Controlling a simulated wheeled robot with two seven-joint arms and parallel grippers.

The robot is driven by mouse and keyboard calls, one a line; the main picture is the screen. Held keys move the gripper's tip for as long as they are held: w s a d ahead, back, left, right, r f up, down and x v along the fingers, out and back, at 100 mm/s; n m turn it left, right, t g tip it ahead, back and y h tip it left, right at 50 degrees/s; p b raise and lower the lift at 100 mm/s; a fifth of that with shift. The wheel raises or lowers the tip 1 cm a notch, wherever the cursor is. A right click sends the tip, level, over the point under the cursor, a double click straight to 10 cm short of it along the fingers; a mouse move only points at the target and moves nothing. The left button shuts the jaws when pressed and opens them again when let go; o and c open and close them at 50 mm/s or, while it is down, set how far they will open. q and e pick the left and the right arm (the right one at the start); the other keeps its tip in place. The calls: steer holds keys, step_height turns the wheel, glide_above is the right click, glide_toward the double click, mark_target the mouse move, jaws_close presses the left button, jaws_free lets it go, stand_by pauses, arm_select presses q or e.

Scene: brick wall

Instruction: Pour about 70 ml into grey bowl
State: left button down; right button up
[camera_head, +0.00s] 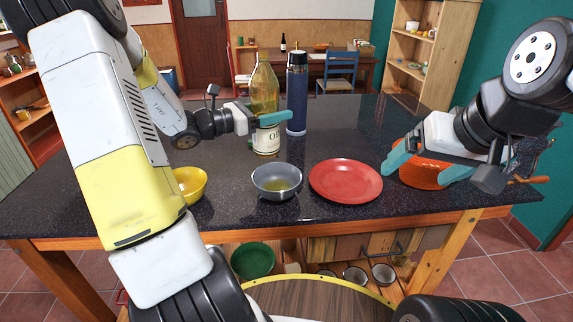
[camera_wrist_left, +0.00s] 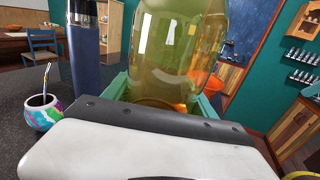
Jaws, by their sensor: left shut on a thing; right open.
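The grey bowl (camera_head: 277,183) stands on the dark counter near its front edge, with some yellowish liquid in its bottom. A yellow-green oil bottle (camera_head: 263,90) with a white label stands upright behind it, and also fills the middle of the left wrist view (camera_wrist_left: 180,45). My left gripper (camera_head: 272,119) is shut on the bottle, its teal fingers around the body just above the label. I cannot tell whether the bottle's base touches the counter. My right gripper (camera_head: 422,165) is open at the right, in front of and over an orange bowl (camera_head: 425,174).
A blue flask (camera_head: 297,95) stands close right of the bottle. A red plate (camera_head: 345,181) lies right of the grey bowl, and a yellow bowl (camera_head: 189,184) stands left. A colourful cup with a straw (camera_wrist_left: 41,112) shows in the left wrist view. The counter behind the plate is clear.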

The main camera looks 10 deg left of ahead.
arm_select(q)
steer(key=f+m, duration=0.1)
steer(key=f, duration=0.1)
steer(key=w+f+m, duration=0.1)
steer(key=f, duration=0.1)
steer(key=a+f+m, duration=0.1)
steer(key=f, duration=0.1)
steer(key=shift+w+f+m, duration=0.15)
steer(key=shift+m, duration=0.15)
steer(key=shift+w+a+m+g+h, duration=0.15)
steer(key=shift+w+a+m+h, duration=0.4)
steer(key=shift+m, duration=1.8)
steer(key=shift+w+a+m+g+h, duration=0.2)
steer(key=shift+w+m, duration=0.7)
steer(key=shift+m, duration=1.4)
steer(key=shift+w+a+m+g+h, duration=0.1)
steer(key=shift+w+a+m+h, duration=0.4)
steer(key=shift+m, duration=1.85)
steer(key=shift+w+f+m, duration=0.2)
steer(key=shift+f+m, duration=0.05)
steer(key=shift+m, duration=0.35)
